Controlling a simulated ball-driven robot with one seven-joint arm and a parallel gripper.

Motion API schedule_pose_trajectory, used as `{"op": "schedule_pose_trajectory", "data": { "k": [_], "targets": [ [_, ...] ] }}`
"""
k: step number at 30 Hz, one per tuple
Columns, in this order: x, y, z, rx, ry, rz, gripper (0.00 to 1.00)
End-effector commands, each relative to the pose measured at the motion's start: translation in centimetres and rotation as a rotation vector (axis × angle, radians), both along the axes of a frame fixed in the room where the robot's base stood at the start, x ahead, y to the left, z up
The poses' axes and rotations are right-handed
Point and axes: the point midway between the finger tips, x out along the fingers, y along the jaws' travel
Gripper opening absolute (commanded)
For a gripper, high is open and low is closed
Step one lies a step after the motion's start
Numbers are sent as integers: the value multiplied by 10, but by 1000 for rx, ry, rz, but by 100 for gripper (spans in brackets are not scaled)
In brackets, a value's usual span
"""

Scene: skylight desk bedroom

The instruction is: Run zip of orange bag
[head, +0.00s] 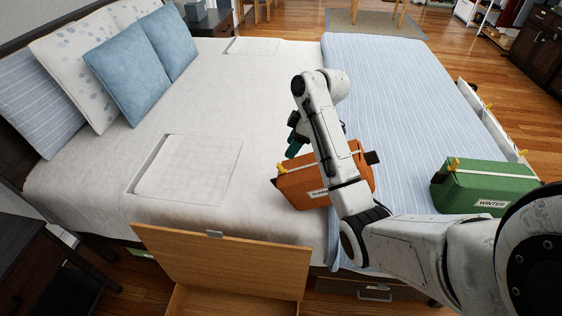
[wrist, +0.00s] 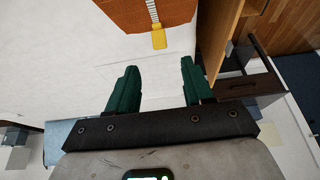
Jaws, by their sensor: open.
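The orange bag (head: 298,186) sits on the bed, partly hidden behind my arm. Its label is partly covered. A pale zip strip runs along its top, with a yellow zip pull (head: 281,168) at the left end. The wrist view shows the bag (wrist: 190,10) at the top edge, with the yellow pull (wrist: 158,40) hanging at the end of the zip strip. My gripper (wrist: 158,66) is open and empty, its green fingers apart. The pull lies just ahead of the gap between the fingertips, not between them. In the head view my gripper (head: 292,149) is beside the bag's left end.
A green bag (head: 488,184) labelled WINTER stands on the right. A wooden panel (head: 222,262) stands up at the bed's front edge. Pillows (head: 127,70) lie at the back left. The white sheet left of the bag is largely clear.

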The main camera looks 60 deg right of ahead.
Motion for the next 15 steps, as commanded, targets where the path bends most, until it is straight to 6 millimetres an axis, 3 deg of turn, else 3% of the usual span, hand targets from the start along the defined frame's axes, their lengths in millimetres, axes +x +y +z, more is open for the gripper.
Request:
{"op": "schedule_pose_trajectory", "data": {
  "k": [9, 15],
  "targets": [
    [20, 9, -53, 2, 4, -2, 51],
    [29, 13, -76, 0, 2, -2, 51]
  ]
}}
